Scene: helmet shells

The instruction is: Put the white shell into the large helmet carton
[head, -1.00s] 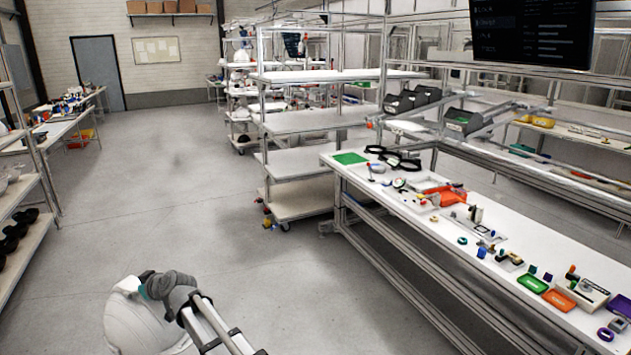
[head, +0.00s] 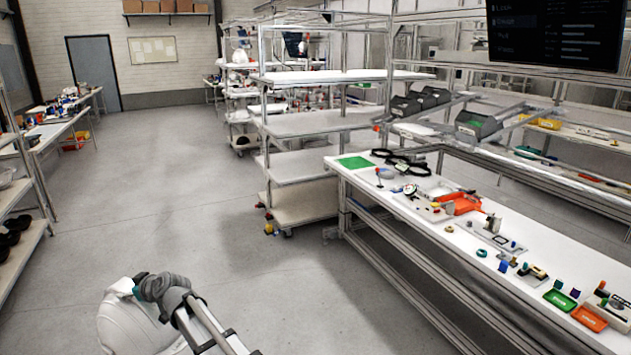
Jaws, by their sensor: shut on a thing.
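The white shell (head: 124,325) is at the lower left of the head view, held off the floor at the end of my arm. My gripper (head: 137,288) is shut on the shell's upper right edge. Its fingertips are mostly hidden behind my wrist, with a small teal part showing. I cannot make out the large helmet carton in this view.
A long white workbench (head: 400,205) with trays and small parts runs along the right. An empty shelf cart (head: 310,125) stands at centre. A rack (head: 30,210) with dark shells stands at the left edge. The grey floor (head: 170,190) between them is clear.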

